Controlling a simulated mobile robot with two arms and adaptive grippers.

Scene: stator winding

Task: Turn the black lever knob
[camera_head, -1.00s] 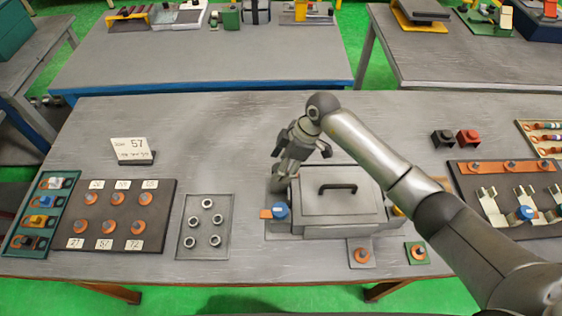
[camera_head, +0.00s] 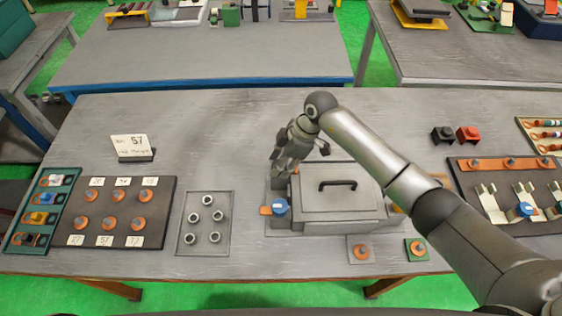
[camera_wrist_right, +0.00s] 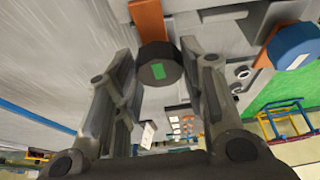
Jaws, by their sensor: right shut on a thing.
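The black lever knob (camera_wrist_right: 160,66) has a green mark on its face and sits at the end of an orange lever (camera_wrist_right: 148,22) in the right wrist view. My right gripper (camera_wrist_right: 158,70) has a finger on either side of the knob and is shut on it. In the head view, my right gripper (camera_head: 280,172) points down at the left side of a grey lidded box (camera_head: 340,205). It hides the black knob there. My left gripper is not in view.
A blue knob with an orange tab (camera_head: 280,206) stands close in front of my right gripper. The box lid has a black handle (camera_head: 338,184). A grey plate with several rings (camera_head: 205,225) lies to the left. The table behind the box is clear.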

